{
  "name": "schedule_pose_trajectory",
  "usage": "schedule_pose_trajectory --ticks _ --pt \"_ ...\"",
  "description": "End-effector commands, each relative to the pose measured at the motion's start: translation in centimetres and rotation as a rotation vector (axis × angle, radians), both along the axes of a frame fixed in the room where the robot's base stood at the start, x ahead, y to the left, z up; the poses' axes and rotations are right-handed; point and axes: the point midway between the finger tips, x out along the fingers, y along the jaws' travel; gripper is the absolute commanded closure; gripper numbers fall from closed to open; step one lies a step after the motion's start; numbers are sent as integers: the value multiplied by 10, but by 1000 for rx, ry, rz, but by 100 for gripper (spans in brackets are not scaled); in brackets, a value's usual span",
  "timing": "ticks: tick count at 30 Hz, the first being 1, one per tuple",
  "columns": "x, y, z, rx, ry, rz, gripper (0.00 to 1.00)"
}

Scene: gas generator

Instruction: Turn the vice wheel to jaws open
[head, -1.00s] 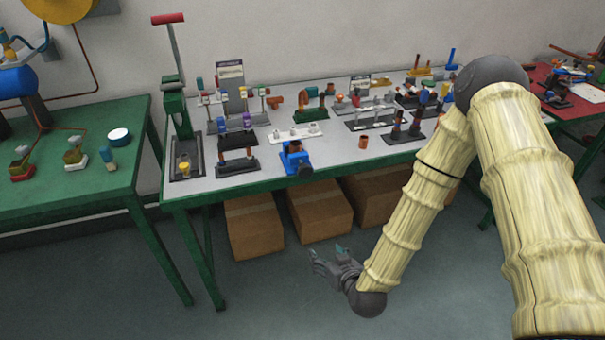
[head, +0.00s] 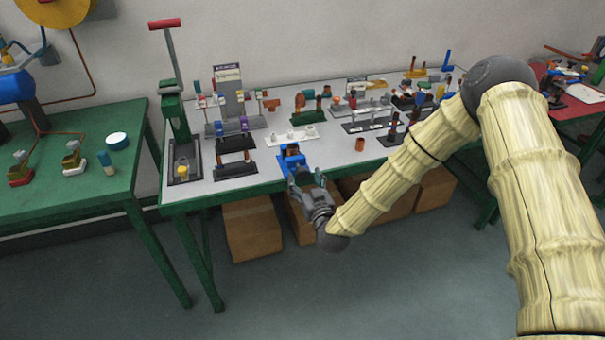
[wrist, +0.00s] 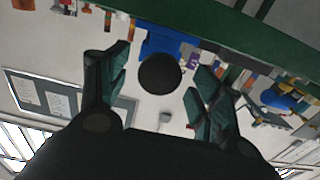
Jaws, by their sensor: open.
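The blue vice (head: 291,158) stands at the front edge of the grey-topped bench, left of the picture's middle in the head view. My gripper (head: 307,181) is right in front of it and covers its wheel there. In the wrist view the vice's round dark wheel (wrist: 160,74) faces the camera, with the blue vice body (wrist: 157,42) behind it. My gripper (wrist: 160,92) is open in the wrist view, one green-padded finger on each side of the wheel. Gaps show between the pads and the wheel. I cannot tell how far the vice jaws stand open.
The bench (head: 230,192) carries several small fixtures and blocks behind and beside the vice. A tall green press (head: 177,115) with a red handle stands at its left end. Cardboard boxes (head: 252,229) sit under the bench. The floor in front is clear.

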Motion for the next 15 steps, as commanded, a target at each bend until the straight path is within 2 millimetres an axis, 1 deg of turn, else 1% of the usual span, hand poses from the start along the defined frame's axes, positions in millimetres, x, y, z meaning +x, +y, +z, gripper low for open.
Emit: schedule_pose_trajectory --ticks 3,6,10,15 --pt "13 4 1 0 -1 -1 35" --pt "20 6 0 0 1 0 35" --pt "25 8 0 0 0 0 35" --pt "26 8 0 0 1 0 35"
